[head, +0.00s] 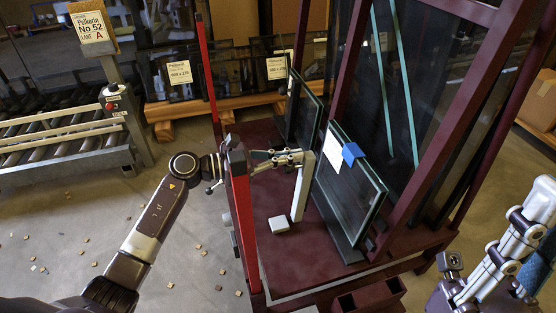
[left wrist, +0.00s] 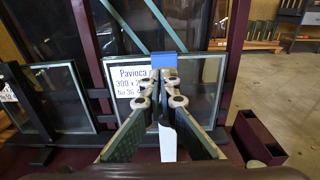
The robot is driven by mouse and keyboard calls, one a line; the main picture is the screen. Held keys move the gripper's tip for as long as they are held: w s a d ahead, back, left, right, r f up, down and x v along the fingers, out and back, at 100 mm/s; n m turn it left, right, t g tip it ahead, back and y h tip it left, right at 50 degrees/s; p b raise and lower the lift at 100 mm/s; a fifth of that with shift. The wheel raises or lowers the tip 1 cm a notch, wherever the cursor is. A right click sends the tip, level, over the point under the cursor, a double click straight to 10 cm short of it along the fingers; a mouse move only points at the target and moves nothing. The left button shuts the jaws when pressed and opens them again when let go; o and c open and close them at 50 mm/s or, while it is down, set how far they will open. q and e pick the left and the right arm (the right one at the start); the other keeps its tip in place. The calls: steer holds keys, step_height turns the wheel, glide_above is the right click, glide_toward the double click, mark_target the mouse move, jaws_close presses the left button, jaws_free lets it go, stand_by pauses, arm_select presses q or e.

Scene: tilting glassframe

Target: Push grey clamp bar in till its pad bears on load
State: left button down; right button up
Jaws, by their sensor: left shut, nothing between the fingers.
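The load is a pair of upright glass panes (head: 352,195) with a white label and blue tape, leaning on the dark red rack. It also shows in the left wrist view (left wrist: 205,88). A light grey upright piece (head: 302,190), apparently the clamp bar's pad, stands just left of the glass; I cannot tell whether they touch. Part of it shows between the fingers in the left wrist view (left wrist: 168,143). My left gripper (head: 298,157) reaches past the red post, shut and empty, at the top of this piece. My right gripper (head: 462,290) is at lower right; its fingers are unclear.
A red post (head: 242,205) stands close beside my left wrist. A small pale block (head: 278,225) lies on the rack's base. Another glass pack (head: 303,110) stands behind. A dark red open box (head: 368,297) is at the front. A roller conveyor (head: 65,140) stands left.

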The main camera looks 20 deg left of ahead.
arm_select(q)
steer(key=r+b+x, duration=0.1)
steer(key=x, duration=0.9)
steer(key=shift+w+d+r, duration=0.2)
steer(key=shift+d+r, duration=0.05)
steer(key=shift+d, duration=0.05)
steer(key=shift+a+b, duration=0.1)
steer(key=shift+b, duration=0.2)
